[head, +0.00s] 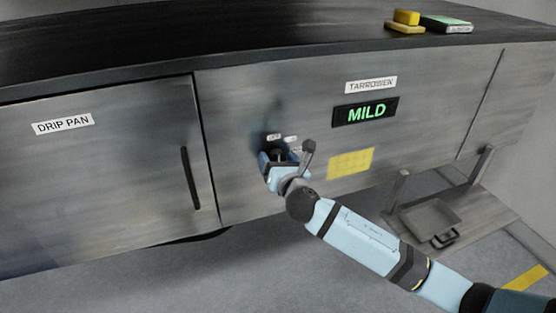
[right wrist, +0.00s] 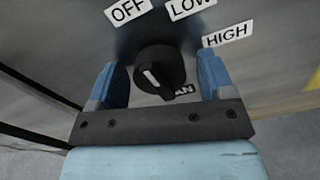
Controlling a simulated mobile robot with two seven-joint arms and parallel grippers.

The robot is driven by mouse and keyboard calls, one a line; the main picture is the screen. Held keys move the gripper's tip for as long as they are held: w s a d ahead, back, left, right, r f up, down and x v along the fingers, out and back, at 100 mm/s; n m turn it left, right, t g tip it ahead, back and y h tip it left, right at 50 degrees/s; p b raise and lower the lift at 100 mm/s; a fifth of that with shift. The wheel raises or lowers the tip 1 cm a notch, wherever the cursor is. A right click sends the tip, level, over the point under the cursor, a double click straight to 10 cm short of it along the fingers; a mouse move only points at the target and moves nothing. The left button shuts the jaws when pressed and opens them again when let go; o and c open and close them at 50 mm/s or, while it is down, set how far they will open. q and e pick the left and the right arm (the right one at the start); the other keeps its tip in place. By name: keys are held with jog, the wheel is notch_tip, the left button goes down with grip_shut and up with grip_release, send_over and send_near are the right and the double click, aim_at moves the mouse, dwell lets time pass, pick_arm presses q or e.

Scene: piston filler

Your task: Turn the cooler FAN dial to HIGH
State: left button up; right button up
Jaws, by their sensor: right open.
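The FAN dial (right wrist: 160,70) is a round black knob with a white pointer mark, on the grey metal front panel of the cooler. Labels OFF (right wrist: 128,11), LOW (right wrist: 190,7) and HIGH (right wrist: 228,34) sit around it. The mark lies on the left part of the knob and slants up-left, roughly to the OFF side. My right gripper (right wrist: 157,64) is open, with one blue finger on each side of the dial. Gaps show between fingers and knob. In the head view the right gripper (head: 281,160) is at the panel and partly hides the dial. My left gripper is not in view.
A display (head: 365,111) reads MILD in green. A yellow patch (head: 351,163) is right of the dial. A DRIP PAN door (head: 110,180) with a black handle (head: 190,178) is left. Yellow blocks (head: 405,22) and a green-topped item (head: 446,23) lie on top. A tray (head: 430,218) stands low right.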

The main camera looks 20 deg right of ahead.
jog(key=c, duration=0.9)
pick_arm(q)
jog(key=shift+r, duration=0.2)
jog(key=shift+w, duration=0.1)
